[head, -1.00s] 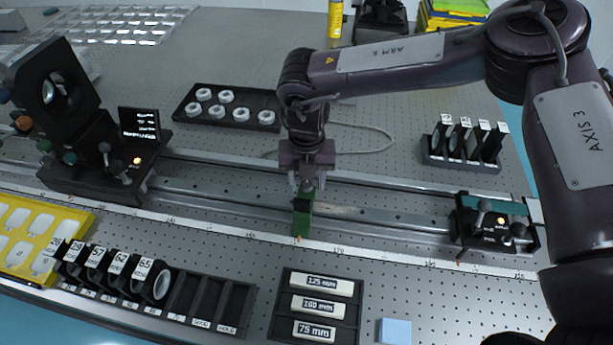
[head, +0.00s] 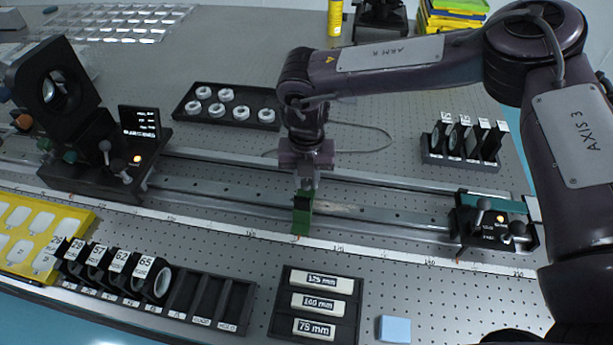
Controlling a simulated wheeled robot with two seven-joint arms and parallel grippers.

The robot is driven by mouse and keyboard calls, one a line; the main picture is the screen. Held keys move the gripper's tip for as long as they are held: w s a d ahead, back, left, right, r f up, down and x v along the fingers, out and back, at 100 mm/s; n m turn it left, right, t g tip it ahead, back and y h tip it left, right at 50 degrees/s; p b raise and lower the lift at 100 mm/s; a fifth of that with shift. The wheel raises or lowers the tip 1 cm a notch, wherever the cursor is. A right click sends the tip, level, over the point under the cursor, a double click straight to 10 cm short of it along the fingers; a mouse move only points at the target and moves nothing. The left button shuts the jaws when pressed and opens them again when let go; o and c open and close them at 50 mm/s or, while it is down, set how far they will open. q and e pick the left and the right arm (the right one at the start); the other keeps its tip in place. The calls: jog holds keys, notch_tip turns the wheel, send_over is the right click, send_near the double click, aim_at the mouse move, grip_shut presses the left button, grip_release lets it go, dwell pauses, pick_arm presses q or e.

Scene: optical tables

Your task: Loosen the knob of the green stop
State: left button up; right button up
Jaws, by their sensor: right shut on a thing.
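The green stop (head: 302,217) sits on the front side of the metal rail, near the middle of the bench. My right gripper (head: 305,185) points down from above and is shut at the top of the stop. The knob is hidden between or behind the fingers, so its position cannot be made out. My left gripper is not in the head view.
The rail (head: 390,219) runs across the bench. A dark mount with a small screen (head: 139,122) stands at its left, a carriage with levers (head: 492,222) at its right. A ring tray (head: 188,108), lens rack (head: 460,160) and labelled spacer tray (head: 284,303) lie around.

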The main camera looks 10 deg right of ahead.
jog(key=m+p, duration=0.1)
jog(key=m, duration=0.3)
jog(key=shift+r, duration=0.1)
jog(key=m+p, duration=0.1)
jog(key=m, duration=0.2)
jog(key=shift+m, duration=0.3)
jog(key=m+p, duration=0.2)
jog(key=m, duration=0.1)
jog(key=shift+r+m, duration=0.1)
jog(key=shift+m, duration=0.2)
jog(key=m+p, duration=0.2)
jog(key=shift+m, duration=0.4)
jog(key=m+p, duration=1.2)
jog(key=p, duration=0.1)
jog(key=shift+w+r, duration=0.1)
jog(key=shift+r, duration=0.05)
jog(key=shift+m+p, duration=1.45)
jog(key=shift+m, duration=0.05)
jog(key=shift+w+f, duration=0.1)
jog(key=shift+f, duration=0.15)
jog(key=o, duration=1)
